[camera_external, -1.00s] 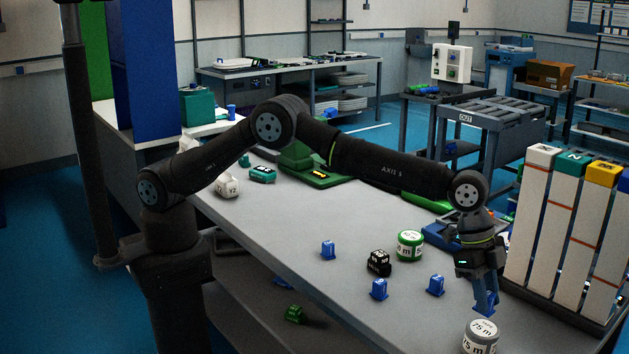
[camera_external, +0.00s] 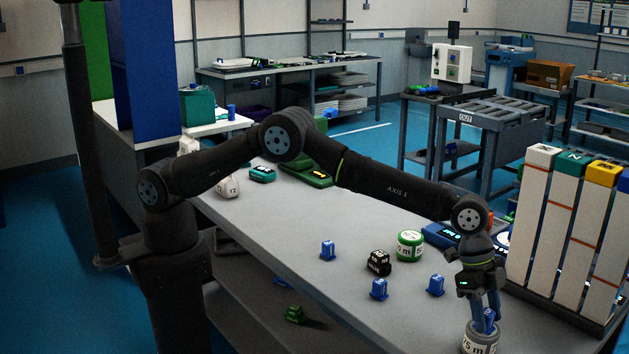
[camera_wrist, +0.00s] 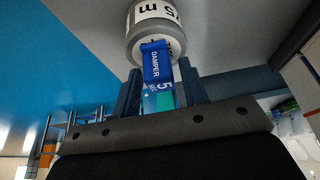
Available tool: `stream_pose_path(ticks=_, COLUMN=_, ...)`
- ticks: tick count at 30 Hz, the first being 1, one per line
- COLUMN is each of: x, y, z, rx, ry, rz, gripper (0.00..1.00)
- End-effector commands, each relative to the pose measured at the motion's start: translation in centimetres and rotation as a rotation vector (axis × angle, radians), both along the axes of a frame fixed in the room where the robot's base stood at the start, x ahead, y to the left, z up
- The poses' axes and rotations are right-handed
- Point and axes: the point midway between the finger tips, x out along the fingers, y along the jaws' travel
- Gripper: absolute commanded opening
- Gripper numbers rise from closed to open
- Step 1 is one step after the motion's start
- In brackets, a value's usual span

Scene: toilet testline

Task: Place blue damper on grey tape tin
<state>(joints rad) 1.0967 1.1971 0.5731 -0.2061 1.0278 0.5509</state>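The grey tape tin (camera_external: 480,338) stands at the front right edge of the bench, with a white label. The blue damper (camera_external: 489,319) is upright on top of it. My gripper (camera_external: 487,308) is above the tin, pointing down, its fingers spread either side of the damper. In the wrist view the damper (camera_wrist: 157,62), lettered "DAMPER", lies between and beyond my fingertips (camera_wrist: 162,72), in front of the tin (camera_wrist: 155,28). A gap shows beside the damper, so my gripper looks open. The exact contact under the damper is hidden.
More blue dampers stand on the bench (camera_external: 328,249) (camera_external: 379,289) (camera_external: 436,285). A rack of tall white columns (camera_external: 560,235) is close on the right of my gripper.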

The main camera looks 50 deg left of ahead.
Motion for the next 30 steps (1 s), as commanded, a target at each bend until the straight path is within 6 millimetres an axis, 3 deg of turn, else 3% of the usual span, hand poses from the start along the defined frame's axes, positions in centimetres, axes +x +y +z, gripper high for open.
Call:
stream_pose_path(ticks=13, x=0.0, y=0.2, z=1.0, rx=-0.001, ry=-0.001, rz=0.000, gripper=0.47)
stream_pose_path(ticks=30, x=0.0, y=4.1, z=10.4, rx=-0.001, ry=0.000, rz=-0.001, gripper=0.47)
